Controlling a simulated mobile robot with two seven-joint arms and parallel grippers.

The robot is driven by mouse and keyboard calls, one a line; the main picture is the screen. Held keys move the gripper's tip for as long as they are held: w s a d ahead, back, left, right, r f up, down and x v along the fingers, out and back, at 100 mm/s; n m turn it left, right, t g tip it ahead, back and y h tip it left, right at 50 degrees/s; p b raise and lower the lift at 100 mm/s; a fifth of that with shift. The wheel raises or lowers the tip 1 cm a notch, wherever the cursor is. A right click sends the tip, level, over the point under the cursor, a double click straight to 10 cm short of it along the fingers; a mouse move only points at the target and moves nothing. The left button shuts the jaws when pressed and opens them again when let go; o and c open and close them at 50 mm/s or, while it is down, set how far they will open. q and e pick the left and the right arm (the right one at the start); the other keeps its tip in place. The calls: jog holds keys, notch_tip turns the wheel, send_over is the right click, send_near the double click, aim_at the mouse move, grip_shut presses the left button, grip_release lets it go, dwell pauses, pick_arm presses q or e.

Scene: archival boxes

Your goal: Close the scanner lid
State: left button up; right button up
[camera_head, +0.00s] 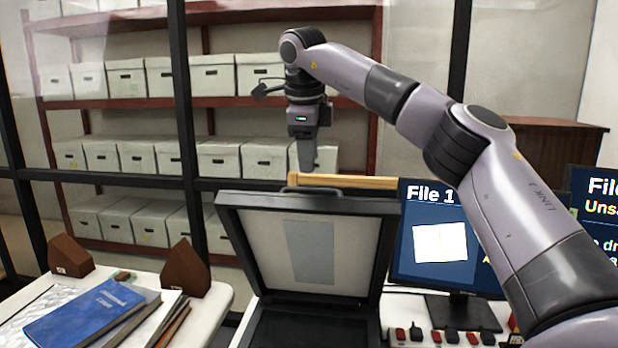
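The scanner lid (361,242) stands raised, tilted back, with its pale inner panel facing me. A dark handle (312,190) is on its top edge. The scanner's dark base (305,328) lies below, cut off by the bottom of the view. My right gripper (307,168) points down just above the lid's top edge, close to the handle. Its fingers overlap from this angle, so I cannot see a gap, or whether they touch the lid. Nothing visible hangs from it. My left gripper is out of view.
A table (215,305) at the left holds a blue book (85,315), folders and brown bookends (186,267). A monitor (437,272) stands right of the lid, with a row of red and black items (452,336) before it. Shelves of boxes (212,75) stand behind dark-framed glass.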

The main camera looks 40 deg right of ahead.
jog(key=x, duration=0.6)
grip_shut()
